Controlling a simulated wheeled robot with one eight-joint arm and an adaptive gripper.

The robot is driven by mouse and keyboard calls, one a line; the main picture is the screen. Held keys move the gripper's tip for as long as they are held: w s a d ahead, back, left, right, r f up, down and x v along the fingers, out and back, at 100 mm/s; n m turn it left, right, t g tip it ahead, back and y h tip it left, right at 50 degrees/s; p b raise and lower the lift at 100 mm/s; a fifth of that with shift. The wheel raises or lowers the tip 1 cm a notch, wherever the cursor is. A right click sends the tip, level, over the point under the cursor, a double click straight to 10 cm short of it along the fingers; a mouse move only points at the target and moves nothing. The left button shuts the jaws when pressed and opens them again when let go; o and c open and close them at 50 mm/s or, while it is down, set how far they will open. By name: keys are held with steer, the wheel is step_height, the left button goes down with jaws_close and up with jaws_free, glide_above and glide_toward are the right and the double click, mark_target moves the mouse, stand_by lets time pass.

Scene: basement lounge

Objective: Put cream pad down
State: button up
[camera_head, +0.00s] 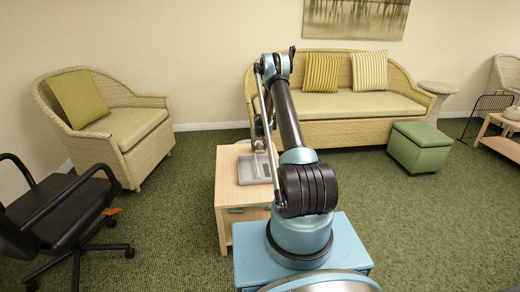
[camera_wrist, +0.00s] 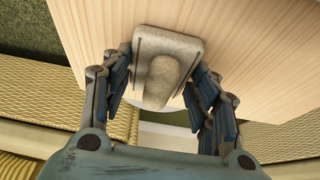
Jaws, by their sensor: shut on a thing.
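A cream pad (camera_wrist: 163,68), a rounded beige slab with a raised oval middle, is between the fingers of my gripper (camera_wrist: 163,62) in the wrist view. My gripper is shut on it, with a finger at each side. The pale wooden table (camera_wrist: 225,35) lies behind the pad; I cannot tell whether they touch. In the head view the table (camera_head: 228,188) stands just beyond my base, and my arm reaches over it. The arm hides the pad and most of my gripper there.
A grey tray (camera_head: 254,170) lies on the table, partly behind my arm. A wicker sofa (camera_head: 360,105) stands behind, with a green ottoman (camera_head: 420,147) to its right. A wicker armchair (camera_head: 125,125) and a black office chair (camera_head: 62,215) are at the left. Open carpet lies at the right.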

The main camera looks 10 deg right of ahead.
steer(key=o, duration=1)
steer(key=shift+f, duration=0.1)
steer(key=shift+c, duration=0.2)
steer(key=s+f+v, duration=0.1)
steer(key=s+v, duration=0.1)
steer(key=v, duration=1.5)
steer(key=s+f+v, duration=0.1)
steer(key=s+v, duration=0.1)
steer(key=v, duration=1.4)
steer(key=s+r+g, duration=0.1)
steer(key=s+r, duration=0.4)
steer(key=s, duration=0.4)
steer(key=s+r, duration=0.5)
steer(key=s, duration=0.3)
steer(key=s+r, duration=0.2)
steer(key=s, duration=1.8)
steer(key=s+f, duration=0.4)
steer(key=s, duration=0.5)
steer(key=s+f+g, duration=0.1)
steer(key=s+f, duration=0.2)
steer(key=s, duration=0.6)
steer(key=shift+d+f, duration=0.35)
steer(key=shift+f, duration=0.05)
